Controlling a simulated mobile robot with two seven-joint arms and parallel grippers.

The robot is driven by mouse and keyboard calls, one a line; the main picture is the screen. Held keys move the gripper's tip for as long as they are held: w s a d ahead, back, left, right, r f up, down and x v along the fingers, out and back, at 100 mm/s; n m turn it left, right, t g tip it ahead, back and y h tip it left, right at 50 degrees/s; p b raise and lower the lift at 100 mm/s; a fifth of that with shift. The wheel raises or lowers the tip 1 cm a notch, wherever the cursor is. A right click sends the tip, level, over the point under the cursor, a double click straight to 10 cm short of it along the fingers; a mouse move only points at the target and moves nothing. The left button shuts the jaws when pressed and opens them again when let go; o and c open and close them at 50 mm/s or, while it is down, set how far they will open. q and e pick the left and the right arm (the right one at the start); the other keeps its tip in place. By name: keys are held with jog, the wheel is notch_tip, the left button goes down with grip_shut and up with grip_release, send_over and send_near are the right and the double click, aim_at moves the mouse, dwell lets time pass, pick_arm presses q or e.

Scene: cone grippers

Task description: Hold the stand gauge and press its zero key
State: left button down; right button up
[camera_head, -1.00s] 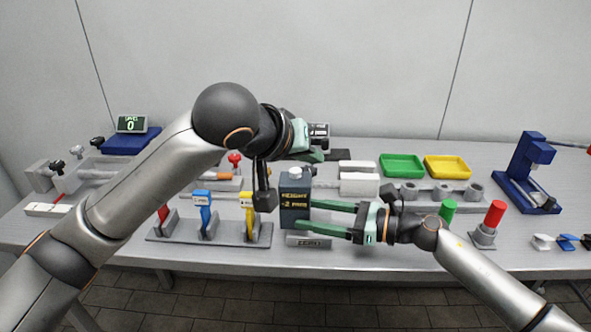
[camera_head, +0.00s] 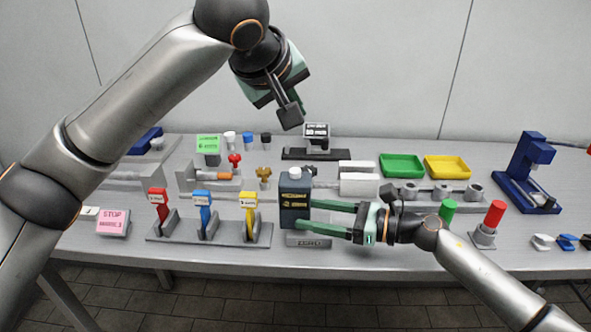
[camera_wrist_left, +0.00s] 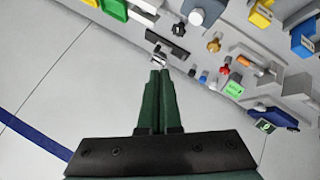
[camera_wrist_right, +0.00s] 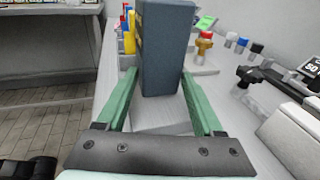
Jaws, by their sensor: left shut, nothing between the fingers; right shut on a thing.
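The stand gauge (camera_head: 294,212) is a dark blue upright box with a pale round cap (camera_head: 295,173) on top and small yellow text on its front. A grey plate marked ZERO (camera_head: 308,241) lies at its foot. My right gripper (camera_head: 303,215) is shut on the gauge from the right; in the right wrist view its fingers flank the box (camera_wrist_right: 164,50). My left gripper (camera_head: 291,118) is shut and empty, high above the back of the table. In the left wrist view its fingers (camera_wrist_left: 159,75) are together, and the gauge cap (camera_wrist_left: 196,17) shows beyond them.
A rack with red, blue and yellow (camera_head: 249,202) levers stands left of the gauge. White blocks (camera_head: 359,184) and a black-based display (camera_head: 316,140) are behind it. Green (camera_head: 402,166) and yellow (camera_head: 447,167) trays are at the right. A pink STOP sign (camera_head: 113,222) is at left.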

pick_arm(q)
send_over(294, 180)
jog(key=shift+f, duration=4.2)
jog(key=shift+f, duration=0.1)
jog(key=shift+f, duration=0.35)
jog(key=shift+f, duration=0.4)
jog(key=shift+r, duration=0.85)
notch_tip(294, 180, up, 5)
